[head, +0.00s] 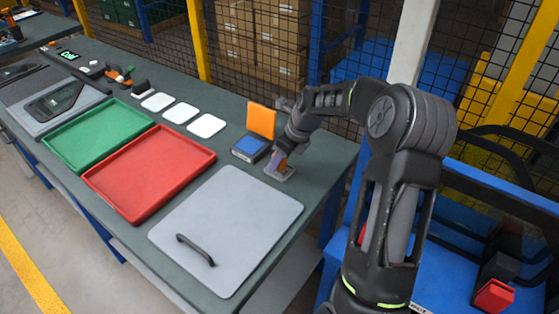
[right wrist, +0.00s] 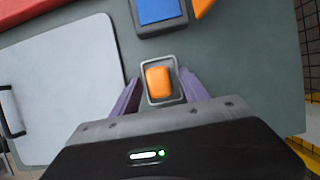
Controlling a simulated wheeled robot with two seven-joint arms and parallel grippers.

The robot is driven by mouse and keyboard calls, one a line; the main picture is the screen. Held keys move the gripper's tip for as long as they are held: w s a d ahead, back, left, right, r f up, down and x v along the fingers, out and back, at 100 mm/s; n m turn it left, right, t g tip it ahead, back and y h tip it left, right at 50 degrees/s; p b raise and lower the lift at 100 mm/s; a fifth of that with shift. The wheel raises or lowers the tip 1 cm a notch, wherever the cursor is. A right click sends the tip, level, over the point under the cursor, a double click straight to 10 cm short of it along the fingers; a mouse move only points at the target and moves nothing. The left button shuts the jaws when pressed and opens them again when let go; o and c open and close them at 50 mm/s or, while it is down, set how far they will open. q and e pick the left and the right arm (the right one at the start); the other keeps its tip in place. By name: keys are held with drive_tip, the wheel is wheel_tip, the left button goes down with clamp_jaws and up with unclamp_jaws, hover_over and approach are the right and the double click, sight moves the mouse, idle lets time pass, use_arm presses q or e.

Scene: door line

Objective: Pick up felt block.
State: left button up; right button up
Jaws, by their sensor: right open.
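A small orange block (right wrist: 160,82), which looks like the felt block, sits in a shallow grey holder (right wrist: 148,101) on the table. The holder also shows in the head view (head: 288,176), near the table's right end. My right gripper (right wrist: 160,88) is open, its purple fingers pointing down on either side of the holder and block. I cannot tell whether a finger touches them. In the head view the right gripper (head: 279,162) mostly hides the block. My left gripper is not in view.
Close by are a blue pad in a dark frame (head: 250,148) and an upright orange panel (head: 261,121). A grey board with a black handle (head: 235,220) lies in front. Red (head: 150,175) and green (head: 98,135) trays and white squares (head: 180,113) lie left. Mesh fencing stands behind.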

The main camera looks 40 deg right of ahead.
drive_tip(key=shift+w+f, duration=0.25)
drive_tip(key=shift+f, duration=0.45)
drive_tip(key=shift+a, duration=0.1)
drive_tip(key=shift+c, duration=0.2)
clamp_jaws()
